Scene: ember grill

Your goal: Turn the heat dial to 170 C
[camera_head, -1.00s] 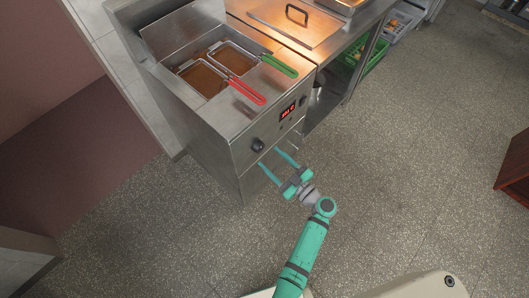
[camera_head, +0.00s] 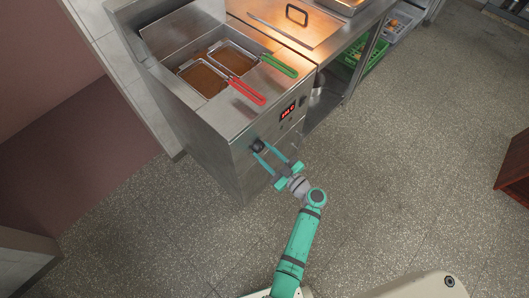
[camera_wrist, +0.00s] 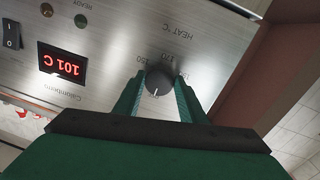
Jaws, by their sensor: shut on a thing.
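The heat dial (camera_head: 257,146) is a dark round knob on the steel front panel of the fryer. In the wrist view the dial (camera_wrist: 159,77) has a white pointer line aimed toward the bottom of the picture, away from the visible 150 and 170 marks. My gripper (camera_head: 261,147) reaches the panel, and its teal fingers are shut on the dial from both sides. In the wrist view the gripper (camera_wrist: 159,86) has one finger on each side of the knob. The red display (camera_wrist: 62,65) appears to read 101 C.
The fryer top holds two baskets with a red handle (camera_head: 248,92) and a green handle (camera_head: 279,66). A rocker switch (camera_wrist: 11,34) and two small lamps sit on the panel. The speckled floor (camera_head: 400,150) around my arm is clear.

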